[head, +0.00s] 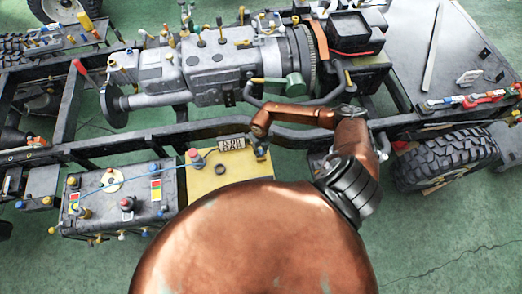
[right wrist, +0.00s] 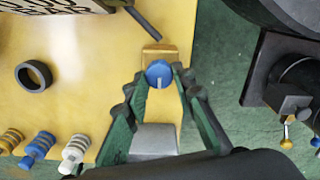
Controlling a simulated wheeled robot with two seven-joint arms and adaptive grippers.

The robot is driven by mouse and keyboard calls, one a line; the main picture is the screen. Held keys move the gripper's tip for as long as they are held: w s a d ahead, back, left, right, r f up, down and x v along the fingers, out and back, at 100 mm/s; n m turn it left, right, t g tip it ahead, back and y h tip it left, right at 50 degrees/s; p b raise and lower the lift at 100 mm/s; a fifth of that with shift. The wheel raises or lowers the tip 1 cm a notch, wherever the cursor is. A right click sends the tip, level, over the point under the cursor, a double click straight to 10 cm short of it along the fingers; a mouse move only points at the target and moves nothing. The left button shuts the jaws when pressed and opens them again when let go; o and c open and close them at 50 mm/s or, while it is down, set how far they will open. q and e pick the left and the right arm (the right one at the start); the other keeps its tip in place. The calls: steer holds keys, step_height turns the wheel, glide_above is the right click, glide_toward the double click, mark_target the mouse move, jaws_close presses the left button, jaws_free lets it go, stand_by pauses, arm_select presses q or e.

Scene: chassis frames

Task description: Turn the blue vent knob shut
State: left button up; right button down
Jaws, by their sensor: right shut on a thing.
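The blue vent knob (right wrist: 159,73) shows in the right wrist view as a round blue cap with a pale line pointing down the picture. It sits in front of a small yellow block at the right edge of a yellow panel (right wrist: 95,65). My right gripper (right wrist: 160,79) has its two green-and-black fingers closed on the knob, one on each side. In the head view the right arm reaches left over the frame rail, and its gripper (head: 261,145) is small and dark beside the yellow box (head: 205,182). The knob cannot be made out there. My left gripper is not in view.
A black ring (right wrist: 33,76) and several striped fittings (right wrist: 75,148) sit on the panel. The black chassis rail (head: 190,132), grey gearbox (head: 215,70) and a tyre (head: 445,160) surround the arm. Green floor shows right of the panel.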

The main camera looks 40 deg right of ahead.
mark_target(261, 152)
steer(key=shift+m, duration=0.5)
steer(key=c, duration=1.6)
jaws_free()
steer(key=shift+r, duration=0.1)
step_height(261, 152, up, 12)
steer(key=shift+f, duration=0.1)
steer(key=shift+w, duration=0.1)
